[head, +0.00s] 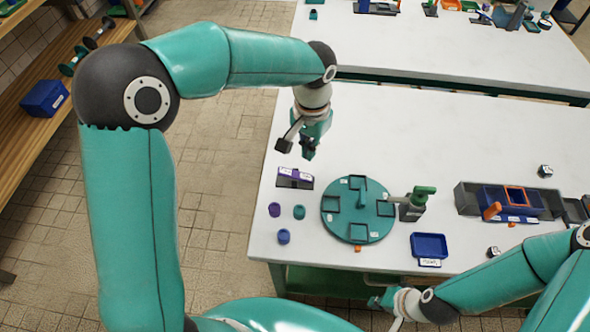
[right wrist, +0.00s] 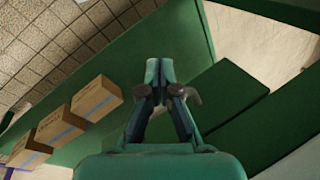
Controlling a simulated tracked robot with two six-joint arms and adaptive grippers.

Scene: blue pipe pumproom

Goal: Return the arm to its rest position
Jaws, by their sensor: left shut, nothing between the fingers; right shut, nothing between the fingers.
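My left arm reaches up and over from the left in the head view. Its gripper (head: 309,150) hangs pointing down above the left part of the white table (head: 400,130), behind the purple-topped holder. It is shut and empty. My right arm comes in from the lower right. Its gripper (head: 376,302) is low, in front of the table's near edge. In the right wrist view the right gripper (right wrist: 160,68) is shut with nothing between its fingers, and the green table frame (right wrist: 225,105) lies beyond it.
A round teal turntable (head: 340,229) with square holders sits on the table. Small purple (head: 274,210), teal (head: 299,212) and blue (head: 284,236) cups stand left of it. A blue tray (head: 429,245) lies near the front edge. Cardboard boxes (right wrist: 97,98) show in the right wrist view.

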